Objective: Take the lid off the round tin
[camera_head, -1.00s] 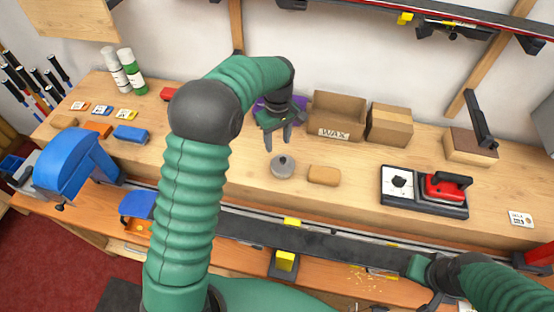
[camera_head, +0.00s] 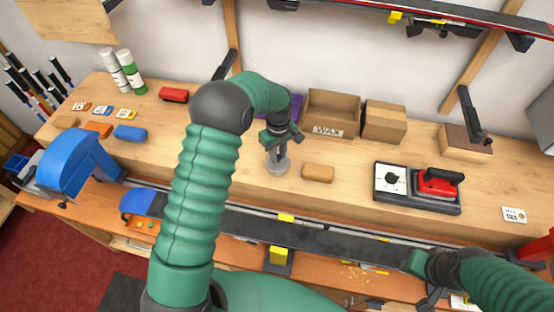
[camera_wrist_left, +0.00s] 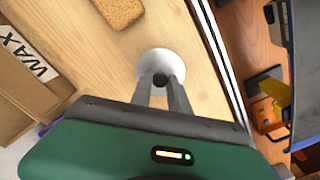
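The round tin (camera_head: 278,166) is grey and stands upright on the raised wooden shelf, its lid on. In the left wrist view the tin (camera_wrist_left: 152,62) is pale, with a dark lid knob (camera_wrist_left: 160,80). My left gripper (camera_head: 277,150) points down right over the tin. In the wrist view the fingers (camera_wrist_left: 160,88) stand one on each side of the knob, with little gap; whether they press on it I cannot tell. My right gripper (camera_head: 431,298) is low at the right, away from the tin; its finger opening is unclear.
A tan block (camera_head: 318,173) lies just right of the tin. An open WAX box (camera_head: 333,113) and a closed carton (camera_head: 384,121) stand behind. A red iron (camera_head: 438,182) rests on its base farther right. A long dark ski (camera_head: 330,241) runs along the front.

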